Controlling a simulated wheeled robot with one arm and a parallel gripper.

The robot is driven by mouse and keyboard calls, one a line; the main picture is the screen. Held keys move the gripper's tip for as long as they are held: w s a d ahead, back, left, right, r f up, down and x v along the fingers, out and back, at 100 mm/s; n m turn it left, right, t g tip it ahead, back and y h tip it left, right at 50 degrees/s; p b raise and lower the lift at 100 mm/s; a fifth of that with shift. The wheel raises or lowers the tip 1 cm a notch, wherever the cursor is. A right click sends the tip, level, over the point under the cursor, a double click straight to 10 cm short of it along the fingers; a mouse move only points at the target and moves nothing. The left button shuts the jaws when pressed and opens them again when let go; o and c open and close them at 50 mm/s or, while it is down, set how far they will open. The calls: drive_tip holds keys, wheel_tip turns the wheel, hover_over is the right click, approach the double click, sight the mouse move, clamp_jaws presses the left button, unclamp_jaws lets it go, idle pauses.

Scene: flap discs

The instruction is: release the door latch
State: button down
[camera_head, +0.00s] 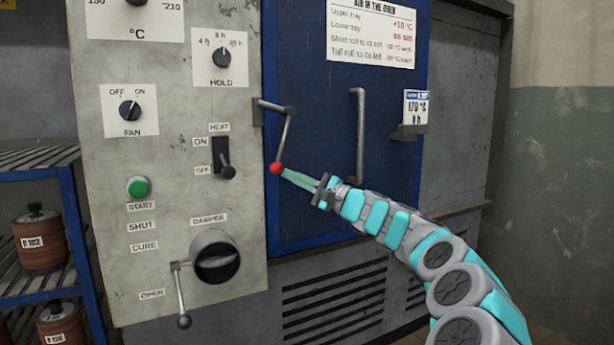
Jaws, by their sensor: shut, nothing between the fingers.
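The door latch (285,134) is a grey bent lever with a red ball knob (276,168) at its lower end. Its upper arm comes from the edge between the grey control panel and the blue oven door (322,120), and the lever hangs down, slightly tilted to the left. My gripper (284,173) reaches in from the lower right. Its pale green fingers are shut, with the tips at or very near the right side of the red knob. I cannot tell whether they touch it. The door appears closed.
A vertical grey door handle (358,136) stands right of the latch. The control panel (180,80) on the left carries a heat switch (224,160), a green start button (138,187) and a damper lever (181,295). A blue shelf (75,215) with reels is at far left.

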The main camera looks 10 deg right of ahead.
drive_tip(key=shift+s+a+r+m+t+b, duration=0.15)
drive_tip(key=shift+s+a+r+m+t, duration=0.35)
drive_tip(key=shift+a+r, duration=1.45)
drive_tip(key=shift+s+a+r+m+t+b, duration=0.2)
drive_tip(key=shift+s+a+r+m, duration=0.65)
drive_tip(key=shift+a, duration=1.65)
drive_tip(key=shift+s+a+r+m+t+b, duration=0.25)
drive_tip(key=shift+s+a+r, duration=0.5)
drive_tip(key=shift+a+r, duration=1.45)
drive_tip(key=shift+f, duration=0.1)
drive_tip(key=v, duration=0.7)
drive_tip(key=shift+s+d+b, duration=0.25)
drive_tip(key=shift+b, duration=0.15)
drive_tip(key=shift+f, duration=0.1)
